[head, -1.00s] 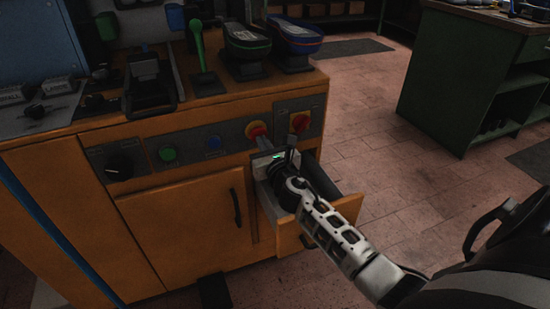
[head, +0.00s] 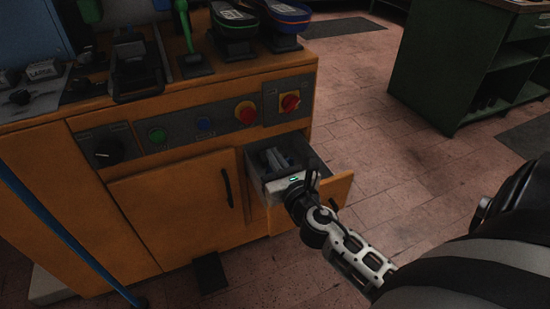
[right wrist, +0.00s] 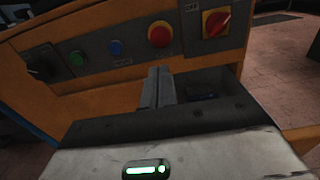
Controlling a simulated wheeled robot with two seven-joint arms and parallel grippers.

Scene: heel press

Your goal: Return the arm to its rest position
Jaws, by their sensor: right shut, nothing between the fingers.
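My right arm reaches in from the lower right of the head view. Its gripper (head: 271,158) is over the pulled-out drawer at the machine's right front, with the fingers together and empty. In the right wrist view the closed fingers (right wrist: 158,86) point toward the machine's front panel, apart from its buttons. The drawer (head: 325,198) is orange-fronted with a dark inside; the gripper hides part of it. Whether the fingers are below its rim I cannot tell. My left gripper is not in view.
The orange machine (head: 175,210) carries a red button (head: 246,112), a red switch (head: 290,102) and a dark knob (head: 102,152). A green workbench (head: 440,70) stands at the upper right. Tiled floor (head: 390,165) lies open between them.

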